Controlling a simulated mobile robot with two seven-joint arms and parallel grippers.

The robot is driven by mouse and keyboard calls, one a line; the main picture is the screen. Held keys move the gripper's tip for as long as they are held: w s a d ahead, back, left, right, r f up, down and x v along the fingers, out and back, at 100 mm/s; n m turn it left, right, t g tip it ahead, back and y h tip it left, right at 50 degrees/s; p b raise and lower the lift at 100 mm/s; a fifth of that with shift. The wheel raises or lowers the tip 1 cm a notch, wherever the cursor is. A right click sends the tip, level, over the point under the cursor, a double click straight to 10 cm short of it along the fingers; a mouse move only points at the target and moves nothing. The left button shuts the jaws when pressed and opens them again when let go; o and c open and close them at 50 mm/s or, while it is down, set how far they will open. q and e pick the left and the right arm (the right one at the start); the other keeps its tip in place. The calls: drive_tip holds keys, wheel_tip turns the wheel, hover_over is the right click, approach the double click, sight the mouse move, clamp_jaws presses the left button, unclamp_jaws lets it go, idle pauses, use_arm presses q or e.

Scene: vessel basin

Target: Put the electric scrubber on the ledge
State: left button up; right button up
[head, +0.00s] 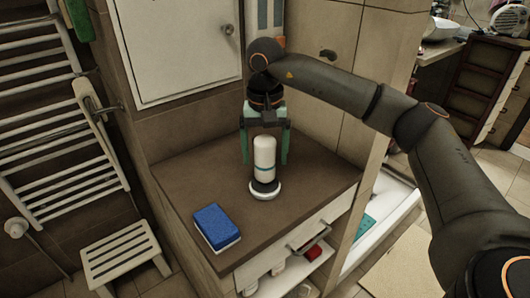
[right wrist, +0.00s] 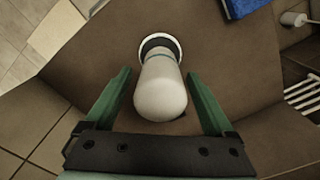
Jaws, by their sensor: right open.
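The electric scrubber (head: 264,160) is white with a teal band and a dark ring above its wide white base. It stands upright on the brown ledge top (head: 189,171) of the cabinet. My right gripper (head: 265,160) is open above it, with one green finger on each side of its upper part. In the right wrist view the scrubber (right wrist: 161,90) lies between the two spread fingers (right wrist: 158,88), with gaps on both sides. My left gripper is not in view.
A blue sponge (head: 216,226) lies near the front left of the ledge top. A white cabinet door (head: 180,45) and tiled wall rise behind. A white stool (head: 122,256) and towel rack (head: 50,110) stand at left.

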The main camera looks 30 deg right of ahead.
wheel_tip(320, 180, up, 12)
drive_tip(key=shift+f+p, duration=0.1)
drive_tip(key=shift+p, duration=1.15)
drive_tip(key=shift+r, duration=0.3)
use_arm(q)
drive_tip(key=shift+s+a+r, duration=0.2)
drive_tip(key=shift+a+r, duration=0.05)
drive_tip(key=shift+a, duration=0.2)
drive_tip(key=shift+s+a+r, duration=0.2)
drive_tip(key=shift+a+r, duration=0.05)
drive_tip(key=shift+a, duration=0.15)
